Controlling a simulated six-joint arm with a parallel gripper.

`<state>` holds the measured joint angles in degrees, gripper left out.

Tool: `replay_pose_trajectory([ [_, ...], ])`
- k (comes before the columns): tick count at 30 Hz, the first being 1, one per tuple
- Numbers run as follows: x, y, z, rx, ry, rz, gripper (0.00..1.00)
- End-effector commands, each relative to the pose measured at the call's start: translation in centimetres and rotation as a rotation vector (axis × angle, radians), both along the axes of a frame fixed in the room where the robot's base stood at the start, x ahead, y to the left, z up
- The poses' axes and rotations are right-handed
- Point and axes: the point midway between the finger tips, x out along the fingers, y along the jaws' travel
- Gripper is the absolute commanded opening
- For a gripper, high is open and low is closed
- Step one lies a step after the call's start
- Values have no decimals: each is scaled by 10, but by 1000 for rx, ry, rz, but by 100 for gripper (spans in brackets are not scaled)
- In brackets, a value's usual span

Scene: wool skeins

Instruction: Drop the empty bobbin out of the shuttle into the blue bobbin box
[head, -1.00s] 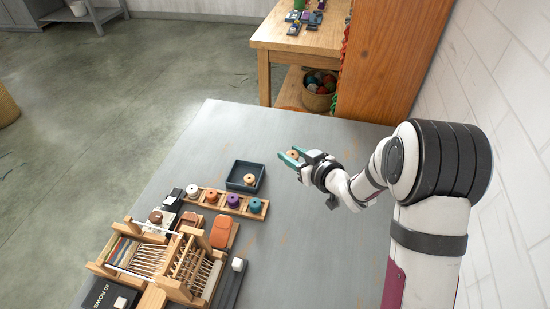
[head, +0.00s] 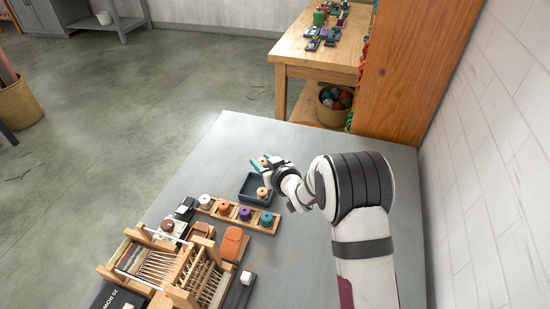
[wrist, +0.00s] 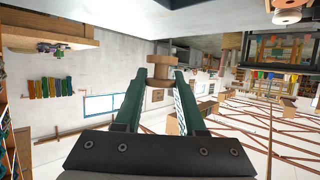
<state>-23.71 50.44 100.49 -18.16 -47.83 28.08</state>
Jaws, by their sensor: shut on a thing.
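My gripper (head: 259,164) is shut on a bare wooden bobbin (head: 264,160). The bobbin also shows between the green fingertips in the wrist view (wrist: 160,70). My gripper is over the back part of the dark blue bobbin box (head: 248,199), above its rim. Another light wooden bobbin (head: 262,193) sits inside the box. An orange-brown oblong piece (head: 232,244), perhaps the shuttle, lies beside the loom; I cannot make out its inside.
A wooden rack (head: 234,220) with several coloured bobbins stands in front of the box. A wooden loom (head: 170,265) fills the front left. The grey table (head: 300,245) is clear to the right. A wooden bench (head: 320,58) stands behind.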

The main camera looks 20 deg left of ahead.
Motion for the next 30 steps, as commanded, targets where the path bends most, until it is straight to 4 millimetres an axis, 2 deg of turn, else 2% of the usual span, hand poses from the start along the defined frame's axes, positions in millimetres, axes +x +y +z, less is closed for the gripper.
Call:
replay_pose_trajectory([
  [3, 0, -1, -19, 0, 3, -1, 0],
  [7, 0, -1, -32, 0, 1, 0, 0],
  [16, 0, -1, -37, 1, -1, 0, 0],
  [17, 0, -1, -37, 1, -1, 0, 41],
  [22, 0, -1, -37, 0, 0, 0, 72],
  [23, 0, -1, -37, 0, 0, 0, 74],
  [30, 0, -1, -36, 0, 0, 0, 74],
])
